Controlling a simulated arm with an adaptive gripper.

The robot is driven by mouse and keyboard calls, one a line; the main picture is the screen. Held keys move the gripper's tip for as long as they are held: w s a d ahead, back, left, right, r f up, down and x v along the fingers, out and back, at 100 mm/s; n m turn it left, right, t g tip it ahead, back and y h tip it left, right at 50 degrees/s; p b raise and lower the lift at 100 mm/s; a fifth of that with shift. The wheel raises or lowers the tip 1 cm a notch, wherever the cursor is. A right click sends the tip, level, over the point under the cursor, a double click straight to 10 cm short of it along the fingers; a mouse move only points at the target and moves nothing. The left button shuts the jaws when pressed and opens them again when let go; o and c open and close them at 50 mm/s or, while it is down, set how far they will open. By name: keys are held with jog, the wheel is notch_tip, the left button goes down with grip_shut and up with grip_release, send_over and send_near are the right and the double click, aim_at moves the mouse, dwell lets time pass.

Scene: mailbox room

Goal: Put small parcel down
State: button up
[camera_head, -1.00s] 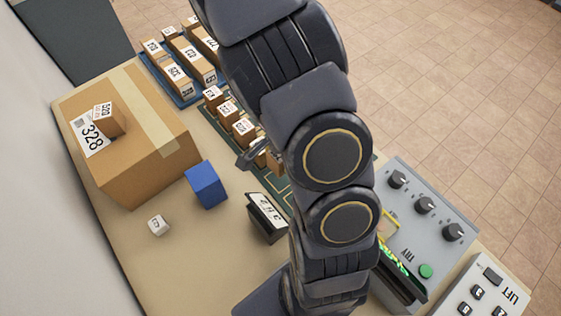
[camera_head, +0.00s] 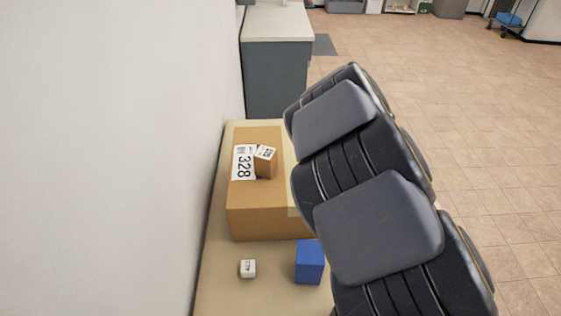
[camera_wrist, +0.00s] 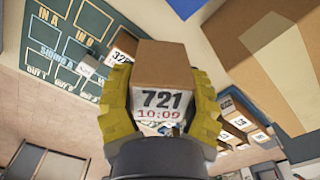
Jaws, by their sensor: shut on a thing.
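In the wrist view, my gripper (camera_wrist: 160,112) has its yellow fingers closed on the two sides of a small brown parcel (camera_wrist: 160,62). In the head view my arm covers the right side of the table, so my gripper and the held parcel are hidden there. Another small parcel (camera_head: 265,166) sits on top of a large brown box (camera_head: 255,210) labelled 328.
The wrist view shows a green marked board (camera_wrist: 75,42) and several labelled parcels (camera_wrist: 240,122). A grey cabinet (camera_head: 275,75) stands beyond the table.

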jog(key=w+a+r+n, duration=0.8)
jog(key=a+r+n, duration=0.25)
jog(key=r, duration=0.35)
send_over(288, 158)
jog(key=s, duration=0.1)
jog(key=shift+n, duration=0.25)
jog(key=f, duration=0.9)
jog(key=shift+s, duration=0.2)
jog(key=shift+w+f, duration=0.15)
jog(key=shift+w, duration=0.1)
jog(key=shift+w+f, duration=0.4)
jog(key=shift+f, duration=1.6)
jog(key=shift+f, duration=0.1)
jog(key=o, duration=1.1)
